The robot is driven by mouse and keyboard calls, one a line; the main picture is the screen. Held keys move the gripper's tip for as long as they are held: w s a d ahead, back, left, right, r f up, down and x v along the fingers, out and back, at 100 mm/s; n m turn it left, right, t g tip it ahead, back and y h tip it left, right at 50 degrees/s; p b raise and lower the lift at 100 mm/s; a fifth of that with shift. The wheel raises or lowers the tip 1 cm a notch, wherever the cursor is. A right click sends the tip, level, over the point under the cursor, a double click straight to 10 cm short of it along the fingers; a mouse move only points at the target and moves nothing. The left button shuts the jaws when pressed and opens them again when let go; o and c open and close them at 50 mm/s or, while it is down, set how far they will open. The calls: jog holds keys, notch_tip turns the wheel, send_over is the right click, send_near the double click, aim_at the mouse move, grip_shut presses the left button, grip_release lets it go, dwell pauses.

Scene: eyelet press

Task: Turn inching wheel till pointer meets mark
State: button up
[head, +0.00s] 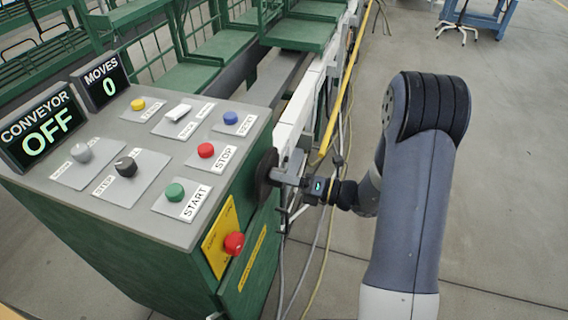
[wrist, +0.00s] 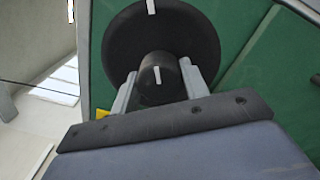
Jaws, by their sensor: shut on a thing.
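The inching wheel shows in the wrist view as a black round knob (wrist: 160,88) in front of a larger black disc (wrist: 122,38). A short white pointer line (wrist: 157,74) is on the knob face, nearly upright. A white mark (wrist: 151,6) is at the disc's top edge, a little left of the line; I cannot tell whether they line up exactly. My gripper (wrist: 158,70) is shut on the knob, one finger on each side. In the head view the disc (head: 265,176) is on the console's right side, with my gripper (head: 291,180) at it; the knob is hidden there.
The green console (head: 150,262) has several buttons on top and a red knob (head: 234,244) on its front. Displays read CONVEYOR OFF (head: 45,128) and MOVES 0 (head: 104,82). Cables (head: 325,235) run along the floor beside my gripper. The floor at right is open.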

jog(key=m+p, duration=0.2)
jog(key=p, duration=0.1)
jog(key=m+p, duration=0.1)
jog(key=shift+r+m, duration=0.25)
jog(key=shift+m, duration=0.15)
jog(key=m+p, duration=0.4)
jog(key=shift+f+m+p, duration=0.1)
jog(key=shift+m+p, duration=0.3)
jog(key=m+p, duration=0.3)
jog(key=m, duration=0.1)
jog(key=shift+f+t, duration=0.1)
jog(key=shift+t, duration=0.2)
jog(key=m+p, duration=0.1)
jog(key=m, duration=0.3)
jog(key=shift+s+f+m+p, duration=0.1)
jog(key=shift+m+p, duration=0.2)
jog(key=o, duration=1.4)
jog(key=b+v, duration=0.1)
jog(key=v, duration=0.9)
jog(key=shift+d+b, duration=0.4)
